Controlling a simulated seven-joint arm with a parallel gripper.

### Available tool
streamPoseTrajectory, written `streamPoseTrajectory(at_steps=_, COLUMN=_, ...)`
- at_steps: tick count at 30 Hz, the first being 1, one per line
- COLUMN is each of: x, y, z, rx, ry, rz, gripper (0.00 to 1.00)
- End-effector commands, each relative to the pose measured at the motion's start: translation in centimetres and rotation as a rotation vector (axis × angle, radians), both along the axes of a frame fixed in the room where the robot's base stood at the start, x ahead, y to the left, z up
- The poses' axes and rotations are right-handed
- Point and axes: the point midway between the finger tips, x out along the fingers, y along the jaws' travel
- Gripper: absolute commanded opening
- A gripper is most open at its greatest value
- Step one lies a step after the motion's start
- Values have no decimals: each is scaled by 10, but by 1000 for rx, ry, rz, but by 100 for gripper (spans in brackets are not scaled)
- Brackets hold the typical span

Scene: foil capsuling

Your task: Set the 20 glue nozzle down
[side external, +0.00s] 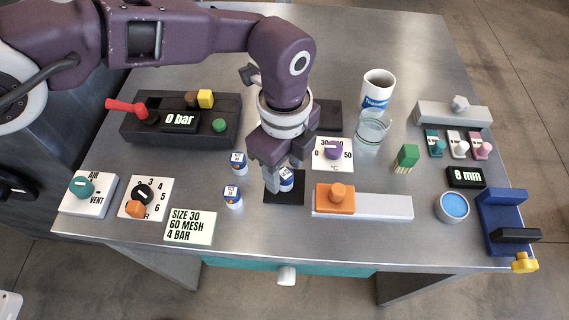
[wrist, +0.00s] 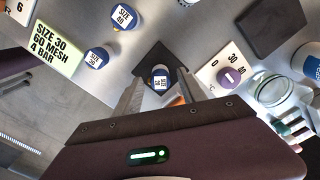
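A small white and blue glue nozzle (side external: 286,179) stands upright on a black square pad (side external: 284,198). Its size label is turned and its number is too small to read surely. In the wrist view the nozzle (wrist: 160,78) sits between my two fingertips, with a gap seen on either side. My gripper (side external: 284,176) points down over the pad and is open around the nozzle; its fingers hide part of the nozzle in the side view. The black pad also shows behind the nozzle in the wrist view (wrist: 152,56).
Two other nozzles (side external: 233,196) (side external: 238,163) stand left of the pad. An orange-knobbed slide (side external: 335,198) lies close on the right, with a temperature dial (side external: 332,153) behind it. A size card (side external: 190,226) lies at front left. A glass jar (side external: 373,131) stands back right.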

Motion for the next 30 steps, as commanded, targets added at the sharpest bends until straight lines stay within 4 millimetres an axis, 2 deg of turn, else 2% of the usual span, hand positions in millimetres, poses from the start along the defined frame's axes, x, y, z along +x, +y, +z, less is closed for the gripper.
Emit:
streamPoseTrajectory(at_steps=8, x=0, y=0, z=5, rx=-1, ry=-1, rz=0, gripper=48)
streamPoseTrajectory(at_steps=11, x=1, y=-1, z=21, rx=-3, ry=-2, rz=0, gripper=48)
streamPoseTrajectory(at_steps=18, x=1, y=-1, z=86, rx=-5, ry=-4, rz=1, gripper=48)
streamPoseTrajectory(at_steps=21, x=1, y=-1, z=106, rx=-3, ry=-2, rz=1, gripper=48)
streamPoseTrajectory(at_steps=25, x=1, y=0, z=120, rx=-1, ry=-2, rz=1, gripper=48)
streamPoseTrajectory(at_steps=30, x=0, y=0, z=123, rx=1, ry=1, rz=1, gripper=48)
